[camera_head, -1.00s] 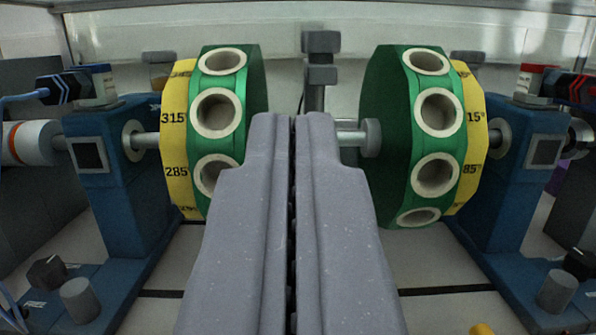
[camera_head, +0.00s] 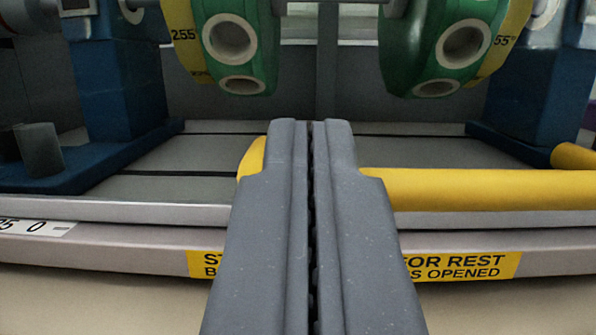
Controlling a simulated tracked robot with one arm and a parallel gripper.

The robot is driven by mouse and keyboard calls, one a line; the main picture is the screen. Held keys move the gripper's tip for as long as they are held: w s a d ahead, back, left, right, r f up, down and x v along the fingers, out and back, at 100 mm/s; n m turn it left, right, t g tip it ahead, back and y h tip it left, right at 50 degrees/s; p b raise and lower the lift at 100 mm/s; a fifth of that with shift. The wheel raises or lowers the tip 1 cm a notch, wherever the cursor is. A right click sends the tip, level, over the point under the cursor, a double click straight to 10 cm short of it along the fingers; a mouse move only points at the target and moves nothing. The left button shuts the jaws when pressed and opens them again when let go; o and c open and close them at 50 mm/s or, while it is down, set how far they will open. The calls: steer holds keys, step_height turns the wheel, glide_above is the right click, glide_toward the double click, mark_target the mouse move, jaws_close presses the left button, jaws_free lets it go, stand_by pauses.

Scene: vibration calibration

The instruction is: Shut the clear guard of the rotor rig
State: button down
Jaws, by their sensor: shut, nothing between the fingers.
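The rotor rig fills the upper part of the view. The lower parts of its two green rotor discs (camera_head: 233,45) and (camera_head: 442,45) show, with yellow scale rings on their outer sides. My gripper (camera_head: 311,123) is shut and empty, pointing forward low at the rig's front, below the discs. A yellow bar (camera_head: 480,188) runs across the front right of the rig; my fingers hide part of it. Whether they touch it, and whether it belongs to the clear guard, I cannot tell. I cannot make out the clear guard's panel for certain.
Blue bearing stands (camera_head: 118,80) and (camera_head: 540,85) rise at left and right. A grey front ledge (camera_head: 120,250) carries a yellow warning label (camera_head: 465,266), partly hidden by my fingers. The grey bed (camera_head: 420,150) between the stands is open.

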steer(key=s+f+b, duration=0.1)
steer(key=s+f, duration=0.4)
steer(key=s, duration=0.3)
steer(key=shift+a, duration=0.45)
stand_by(0.9)
steer(key=shift+s, duration=0.1)
